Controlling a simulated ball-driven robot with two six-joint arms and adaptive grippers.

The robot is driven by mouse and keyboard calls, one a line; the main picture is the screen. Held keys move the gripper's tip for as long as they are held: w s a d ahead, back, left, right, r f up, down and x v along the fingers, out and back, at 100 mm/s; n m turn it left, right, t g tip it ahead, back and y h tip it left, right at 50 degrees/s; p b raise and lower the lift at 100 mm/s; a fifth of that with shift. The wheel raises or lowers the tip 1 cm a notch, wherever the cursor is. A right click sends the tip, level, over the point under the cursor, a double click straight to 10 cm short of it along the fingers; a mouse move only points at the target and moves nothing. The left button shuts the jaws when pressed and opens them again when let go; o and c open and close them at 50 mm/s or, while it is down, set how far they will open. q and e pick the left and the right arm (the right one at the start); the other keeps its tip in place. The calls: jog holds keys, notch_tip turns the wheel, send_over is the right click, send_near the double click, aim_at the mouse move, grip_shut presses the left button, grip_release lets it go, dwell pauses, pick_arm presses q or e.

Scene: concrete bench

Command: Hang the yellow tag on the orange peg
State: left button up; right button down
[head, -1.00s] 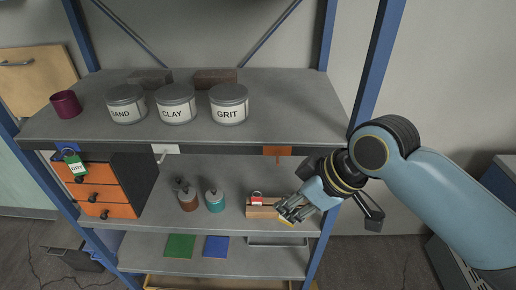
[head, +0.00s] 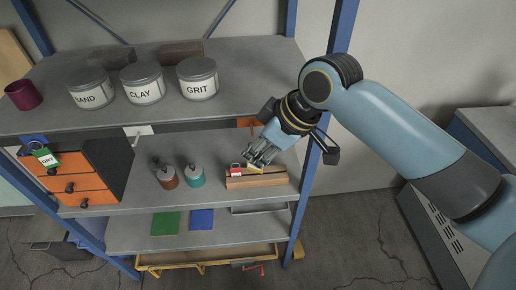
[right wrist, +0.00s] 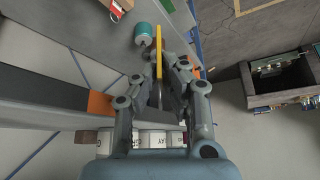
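The yellow tag (head: 255,168) is a small thin piece at the fingertips of my right gripper (head: 256,160). In the right wrist view it shows edge-on as a yellow strip (right wrist: 159,56) between the closed fingers (right wrist: 160,78). The orange peg (head: 248,122) is on the front edge of the upper shelf, with its orange plate facing out; my gripper is below it and in front. The plate also shows in the right wrist view (right wrist: 99,104), left of the fingers. Any hole in the tag is hidden. My left gripper is not in view.
A wooden block (head: 262,181) holding a red tag (head: 236,171) stands below my gripper. A white peg (head: 138,131) is bare; a green tag (head: 46,157) hangs at a blue peg (head: 34,140). Cans line the upper shelf.

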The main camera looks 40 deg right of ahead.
jog(key=shift+w+d+f, duration=0.1)
jog(key=shift+w+d, duration=0.3)
jog(key=shift+w, duration=0.3)
jog(key=shift+w+d+f, duration=0.1)
jog(key=shift+w+d, duration=0.25)
jog(key=shift+w, duration=0.35)
jog(key=shift+w+d+f, duration=0.1)
jog(key=shift+w+d, duration=0.3)
jog(key=shift+w, duration=0.3)
jog(key=shift+w+d, duration=0.15)
jog(key=shift+d, duration=0.05)
jog(key=c, duration=1.3)
grip_release()
jog(key=shift+d+f, duration=0.1)
jog(key=shift+f, duration=0.05)
jog(key=shift+o, duration=0.2)
jog(key=v, duration=0.8)
jog(key=shift+a, duration=0.25)
